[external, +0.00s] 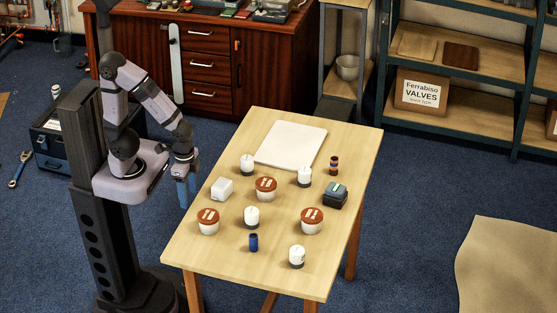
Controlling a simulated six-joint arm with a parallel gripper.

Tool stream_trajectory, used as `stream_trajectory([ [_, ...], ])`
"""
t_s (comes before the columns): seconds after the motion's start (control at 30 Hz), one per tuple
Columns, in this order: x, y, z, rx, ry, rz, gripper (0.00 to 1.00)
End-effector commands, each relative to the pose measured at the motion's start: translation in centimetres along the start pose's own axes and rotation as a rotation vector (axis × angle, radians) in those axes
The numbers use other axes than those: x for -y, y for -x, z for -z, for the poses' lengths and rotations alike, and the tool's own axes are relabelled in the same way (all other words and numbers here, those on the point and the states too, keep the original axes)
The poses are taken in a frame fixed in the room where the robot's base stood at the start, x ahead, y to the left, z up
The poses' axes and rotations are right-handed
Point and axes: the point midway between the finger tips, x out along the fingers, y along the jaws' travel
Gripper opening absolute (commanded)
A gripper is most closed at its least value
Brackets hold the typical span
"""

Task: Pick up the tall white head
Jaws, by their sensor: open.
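Several white heads with dark bases stand upright on the wooden table (270,123). One white head (247,164) is at the back left, near the white board. Another white head (304,176) is to its right. A third white head (252,217) is near the middle, and one more white head (297,256) is near the front edge. They look alike at this size; I cannot tell which is the tall one. My gripper (186,193) hangs pointing down off the table's left edge, apart from all the heads. It is open and empty.
A white board (291,144) lies at the back. Brown-topped white tubs (266,189), a white block (222,188), a dark box (335,195), a blue cylinder (253,242) and a small banded cylinder (334,165) stand among the heads. The table's right edge strip is clear.

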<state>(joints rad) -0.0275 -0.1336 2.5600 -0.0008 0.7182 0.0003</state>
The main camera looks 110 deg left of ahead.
Motion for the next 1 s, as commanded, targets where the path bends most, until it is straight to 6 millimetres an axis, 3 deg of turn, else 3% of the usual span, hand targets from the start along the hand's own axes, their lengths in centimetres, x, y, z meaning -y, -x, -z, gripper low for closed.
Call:
stream_trajectory([
  [0.03,0.5,1.2,-0.2,0.012,0.022,0.0,0.57],
  [0.27,3.3,4.5,-2.3,0.15,0.167,-0.013,0.57],
  [0.37,5.2,6.3,-1.2,0.188,0.246,-0.024,0.57],
  [0.47,7.8,7.9,1.2,0.199,0.325,-0.034,0.57],
  [0.57,11.0,8.7,4.9,0.175,0.362,-0.038,0.57],
  [0.7,13.8,8.4,10.6,0.095,0.292,-0.026,0.57],
  [0.8,15.4,10.4,14.4,0.012,0.215,-0.004,0.57],
  [0.87,16.0,11.2,15.7,-0.015,0.155,0.005,0.57],
  [1.0,15.8,11.2,15.4,-0.004,0.055,0.001,0.57],
])
